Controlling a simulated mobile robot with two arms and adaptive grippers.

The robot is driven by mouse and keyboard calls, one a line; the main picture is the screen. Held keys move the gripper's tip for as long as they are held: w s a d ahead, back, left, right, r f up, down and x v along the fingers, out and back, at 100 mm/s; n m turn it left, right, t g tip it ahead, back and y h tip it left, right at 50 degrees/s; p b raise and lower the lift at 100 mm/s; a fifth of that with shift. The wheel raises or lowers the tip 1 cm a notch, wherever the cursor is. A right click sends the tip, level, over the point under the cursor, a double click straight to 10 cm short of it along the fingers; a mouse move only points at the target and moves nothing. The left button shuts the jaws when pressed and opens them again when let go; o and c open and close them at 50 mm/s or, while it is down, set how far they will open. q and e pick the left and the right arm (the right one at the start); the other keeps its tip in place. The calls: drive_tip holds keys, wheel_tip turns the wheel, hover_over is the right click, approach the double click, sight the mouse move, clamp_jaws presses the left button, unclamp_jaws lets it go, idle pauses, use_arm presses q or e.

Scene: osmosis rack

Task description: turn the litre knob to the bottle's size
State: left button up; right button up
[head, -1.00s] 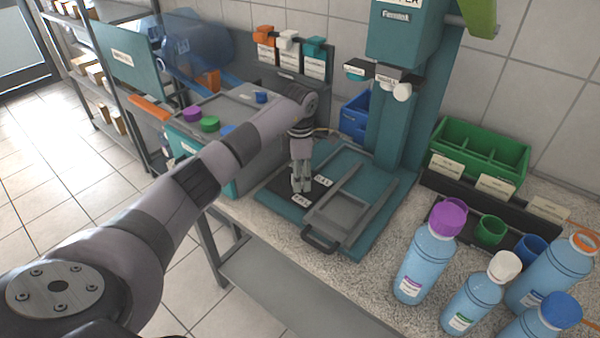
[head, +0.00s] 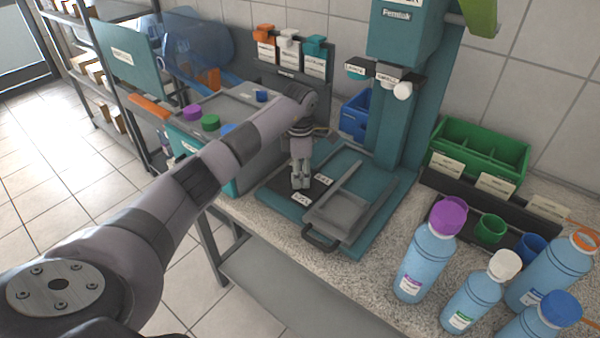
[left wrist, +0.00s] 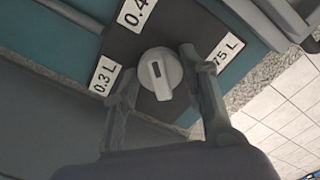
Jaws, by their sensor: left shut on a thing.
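The litre knob (left wrist: 160,72) is a round light-grey dial with a raised bar and a dark slot, on a dark plate. In the head view the gripper hides the knob. Blue bottles stand at right, with purple (head: 426,265), white (head: 472,300) and blue (head: 540,322) caps. My right gripper is not in view.
A grey tray with a handle (head: 320,238) lies right of the knob plate, before a teal column (head: 395,130). A green bin (head: 480,150) and cups (head: 490,229) stand at right. A grey-topped box with coloured caps (head: 210,123) is left, beneath my arm.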

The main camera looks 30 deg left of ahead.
use_arm(q)
drive_tip(key=shift+n, duration=0.3)
drive_tip(key=n, duration=0.3)
drive_tip(key=shift+n, duration=0.3)
drive_tip(key=n+p, duration=0.1)
drive_tip(key=n, duration=0.3)
drive_tip(key=shift+n, duration=0.3)
drive_tip(key=n, duration=0.4)
drive_tip(key=shift+r+n+p, duration=0.1)
drive_tip(key=shift+n+p, duration=0.2)
drive_tip(key=shift+p, duration=0.1)
drive_tip(key=n+p, duration=0.1)
drive_tip(key=n, duration=0.3)
drive_tip(key=shift+n, duration=0.3)
drive_tip(key=o, duration=1.2)
drive_tip(key=shift+c, duration=0.2)
